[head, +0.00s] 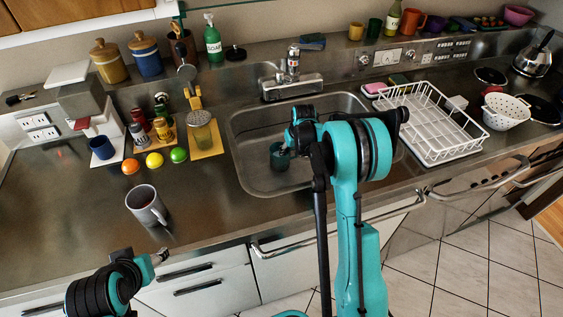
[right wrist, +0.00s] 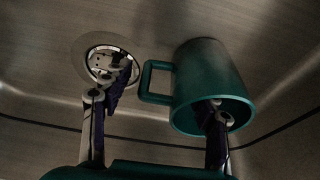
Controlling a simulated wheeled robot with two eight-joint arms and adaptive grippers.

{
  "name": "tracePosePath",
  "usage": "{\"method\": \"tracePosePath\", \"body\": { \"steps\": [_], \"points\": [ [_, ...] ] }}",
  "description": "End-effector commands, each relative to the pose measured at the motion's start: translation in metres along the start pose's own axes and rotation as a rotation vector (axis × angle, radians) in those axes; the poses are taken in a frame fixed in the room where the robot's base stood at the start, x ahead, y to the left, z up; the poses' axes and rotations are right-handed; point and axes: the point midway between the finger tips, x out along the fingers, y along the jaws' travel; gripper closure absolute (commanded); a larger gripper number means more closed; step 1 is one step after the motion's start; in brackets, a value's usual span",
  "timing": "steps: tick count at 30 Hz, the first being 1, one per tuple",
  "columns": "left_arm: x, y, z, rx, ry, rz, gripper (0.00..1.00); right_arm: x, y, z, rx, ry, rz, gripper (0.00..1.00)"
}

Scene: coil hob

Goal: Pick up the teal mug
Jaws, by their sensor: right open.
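The teal mug (head: 279,157) stands in the sink, partly hidden by my right arm in the head view. In the right wrist view, the teal mug (right wrist: 208,75) shows its open rim towards the camera and its handle to the left. My right gripper (right wrist: 165,98) is open around the handle side: one finger is left of the handle, the other overlaps the mug's opening. I cannot tell whether either finger touches it. In the head view my right gripper (head: 286,148) is low in the sink, mostly hidden. My left gripper (head: 158,257) is near the counter's front edge, its jaws unclear.
The sink (head: 240,135) walls surround the mug, and a drain (right wrist: 100,52) lies left of it. The faucet (head: 291,66) stands behind. A white dish rack (head: 437,145) is to the right. A grey mug (head: 146,204) and several fruits (head: 154,160) are on the left counter.

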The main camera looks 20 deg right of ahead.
Motion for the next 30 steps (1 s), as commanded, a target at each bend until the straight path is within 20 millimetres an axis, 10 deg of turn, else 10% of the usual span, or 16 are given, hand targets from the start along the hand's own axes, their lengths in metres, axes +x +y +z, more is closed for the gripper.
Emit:
{"method": "tracePosePath", "body": {
  "steps": [7, 14, 30],
  "points": [
    [0.001, 0.0, 0.0005, 0.0, 0.0, 0.0, 0.45, 0.004, -0.0001, -0.0002, 0.0, 0.0, 0.0, 0.41],
    [0.001, 0.0, 0.0005, 0.0, 0.0, 0.0, 0.45, 0.0039, 0.0, -0.0002, 0.0, 0.0, 0.0, 0.99],
    [-0.0014, 0.0, -0.0012, 0.0, 0.0, 0.0, 0.45, -0.0017, 0.0001, -0.0021, 0.001, 0.001, 0.0, 1.0]
  ]
}}
